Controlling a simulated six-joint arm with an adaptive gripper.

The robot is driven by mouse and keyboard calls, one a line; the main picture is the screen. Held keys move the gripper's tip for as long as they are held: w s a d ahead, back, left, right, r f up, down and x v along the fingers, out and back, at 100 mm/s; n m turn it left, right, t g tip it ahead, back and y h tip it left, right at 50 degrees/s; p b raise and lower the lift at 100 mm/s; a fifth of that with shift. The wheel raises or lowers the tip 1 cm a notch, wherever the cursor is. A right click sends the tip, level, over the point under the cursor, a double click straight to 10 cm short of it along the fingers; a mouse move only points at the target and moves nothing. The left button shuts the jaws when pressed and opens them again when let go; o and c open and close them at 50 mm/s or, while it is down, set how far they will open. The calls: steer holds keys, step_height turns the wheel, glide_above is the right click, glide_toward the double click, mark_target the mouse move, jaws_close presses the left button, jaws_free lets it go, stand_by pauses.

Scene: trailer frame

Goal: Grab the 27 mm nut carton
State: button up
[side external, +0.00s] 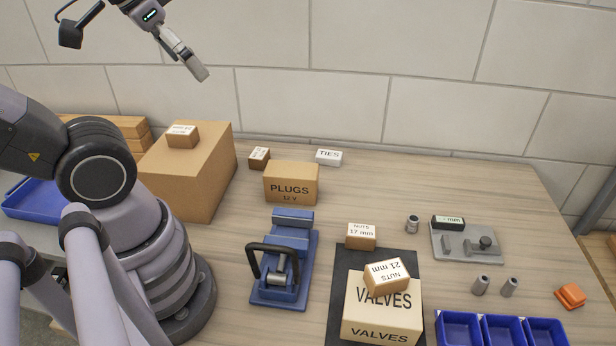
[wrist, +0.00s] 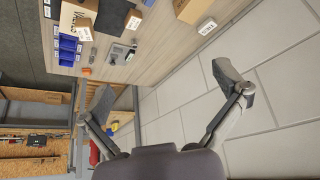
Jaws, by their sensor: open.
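Several small cartons are in the side view. A nut carton marked 17 mm (side external: 361,237) stands on the dark mat, and one marked 21 mm (side external: 387,278) sits tilted on the VALVES box (side external: 382,312). A small carton (side external: 183,137) lies on the large cardboard box at left, and another (side external: 259,158) stands behind the PLUGS box; I cannot read either label, so I cannot tell which is 27 mm. My gripper (side external: 198,72) is high above the back of the table, near the wall, away from all cartons. In the wrist view my gripper (wrist: 166,88) is open and empty.
The large cardboard box (side external: 208,182), PLUGS box (side external: 291,186) and white TIES carton (side external: 328,157) stand at the back. Blue bins (side external: 500,331), a grey fixture (side external: 466,241) and metal sockets (side external: 412,224) are at right. The back right tabletop is clear.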

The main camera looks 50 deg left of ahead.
steer(key=shift+w, duration=0.1)
steer(key=w+a+f+m+g+y, duration=0.2)
steer(key=w+a+f+g, duration=0.1)
steer(key=w, duration=0.5)
steer(key=w+a+f+m+g+y, duration=0.2)
steer(key=w+a+f, duration=0.15)
steer(key=w, duration=0.45)
steer(key=w+a+f+m+g+y, duration=0.1)
steer(key=w+a+f+m+g, duration=0.15)
steer(key=w, duration=0.55)
steer(key=m+g+y, duration=0.5)
glide_toward(262, 154)
steer(key=a, duration=0.1)
steer(key=s+a+f, duration=0.1)
steer(key=a, duration=0.1)
steer(key=shift+s+f+y, duration=0.3)
steer(key=shift+f, duration=0.05)
steer(key=shift+x, duration=2.9)
steer(key=shift+d+f, duration=0.15)
steer(key=shift+d, duration=0.05)
steer(key=c, duration=1.3)
